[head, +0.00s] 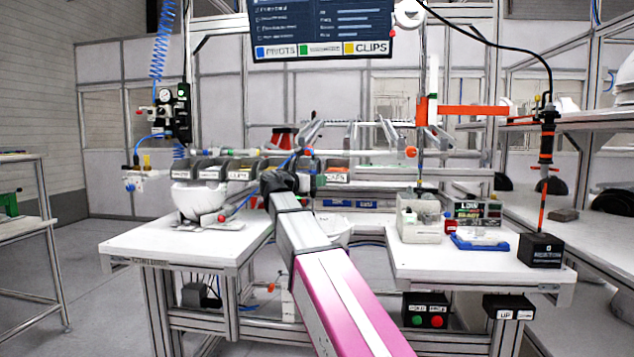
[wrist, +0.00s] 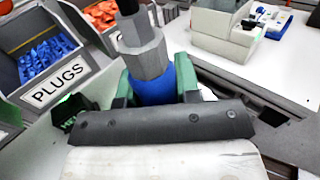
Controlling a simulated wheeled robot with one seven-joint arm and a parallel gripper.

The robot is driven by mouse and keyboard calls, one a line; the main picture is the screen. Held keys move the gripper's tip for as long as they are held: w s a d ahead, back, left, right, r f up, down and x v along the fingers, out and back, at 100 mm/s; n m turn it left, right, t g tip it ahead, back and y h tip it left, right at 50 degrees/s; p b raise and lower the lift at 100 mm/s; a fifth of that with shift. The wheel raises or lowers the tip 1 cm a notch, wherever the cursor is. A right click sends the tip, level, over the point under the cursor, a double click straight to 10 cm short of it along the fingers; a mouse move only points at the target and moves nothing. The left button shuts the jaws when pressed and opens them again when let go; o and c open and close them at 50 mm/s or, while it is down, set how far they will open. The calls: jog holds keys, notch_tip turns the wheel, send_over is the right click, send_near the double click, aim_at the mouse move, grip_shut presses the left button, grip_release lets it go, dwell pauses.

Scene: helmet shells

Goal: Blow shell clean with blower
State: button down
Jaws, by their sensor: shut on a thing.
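A white helmet shell (head: 200,202) sits on a stand on the left part of the workbench in the head view. My gripper (head: 280,181) is above the bench, just right of the shell. In the wrist view my gripper (wrist: 160,95) has its green jaws shut around the blue collar of a tool with a grey faceted body, which looks like the blower (wrist: 148,60).
A bin of blue plugs (wrist: 45,55) and other parts bins stand behind my gripper. A beige bin (head: 420,222) and a blue tray (head: 480,241) sit on the right bench part. A hanging tool (head: 547,150) is at the right. The left bench's front is clear.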

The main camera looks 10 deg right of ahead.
aim_at(343, 175)
jog(key=shift+w+d, duration=0.3)
jog(key=shift+w, duration=0.7)
jog(key=shift+w+d, duration=0.3)
jog(key=shift+w, duration=0.65)
jog(key=shift+w+d, duration=0.1)
jog(key=shift+w, duration=0.15)
jog(key=shift+w+d, duration=0.3)
jog(key=shift+w, duration=0.6)
jog(key=shift+w+d, duration=0.25)
jog(key=shift+w, duration=0.85)
jog(key=shift+d, duration=0.25)
jog(key=shift+s+d, duration=0.3)
jog(key=shift+d, duration=0.6)
jog(key=shift+s+d, duration=0.25)
jog(key=shift+d, duration=0.6)
jog(key=shift+s+d, duration=0.3)
jog(key=shift+d, duration=0.6)
jog(key=shift+s, duration=0.4)
